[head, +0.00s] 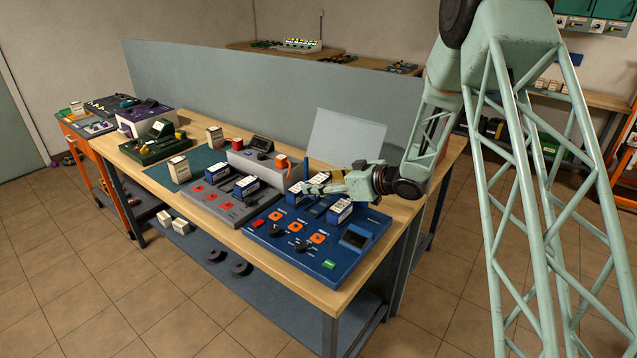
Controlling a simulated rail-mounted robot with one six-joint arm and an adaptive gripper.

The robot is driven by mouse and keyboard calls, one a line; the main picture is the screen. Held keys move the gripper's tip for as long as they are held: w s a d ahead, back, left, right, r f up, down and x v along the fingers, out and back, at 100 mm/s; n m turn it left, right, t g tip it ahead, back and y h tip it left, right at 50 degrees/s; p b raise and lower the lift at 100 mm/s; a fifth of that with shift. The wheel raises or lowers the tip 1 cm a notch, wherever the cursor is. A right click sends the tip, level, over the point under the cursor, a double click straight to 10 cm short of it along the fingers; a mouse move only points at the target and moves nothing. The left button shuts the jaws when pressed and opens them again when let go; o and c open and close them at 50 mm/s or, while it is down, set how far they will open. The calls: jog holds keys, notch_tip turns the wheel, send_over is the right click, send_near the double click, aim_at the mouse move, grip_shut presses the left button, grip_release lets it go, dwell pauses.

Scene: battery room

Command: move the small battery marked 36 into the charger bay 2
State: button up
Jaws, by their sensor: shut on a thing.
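My gripper (311,188) reaches in from the right over the back of the blue charger panel (292,254). It is shut on a small blue-and-white battery (297,196), partly hidden by the fingers. Another blue-and-white battery (339,211) stands in the right part of the blue panel. The grey panel (226,213) to the left holds more such batteries, one of them at its right (247,187). The numbers on batteries and bays are too small to read, so I cannot tell which is 36 or which bay is 2.
A low grey block (256,170) stands behind the grey panel. A tilted pale board (345,140) stands behind the blue panel. A tall grey partition (250,95) runs behind the bench.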

aim_at(343, 207)
jog(key=shift+f+b, duration=1.8)
jog(key=shift+f, duration=0.95)
jog(key=shift+f, duration=0.65)
dwell(1.1)
jog(key=o, duration=0.9)
jog(key=shift+s+d, duration=0.1)
jog(key=shift+p+v, duration=1.35)
jog(key=shift+v, duration=4.05)
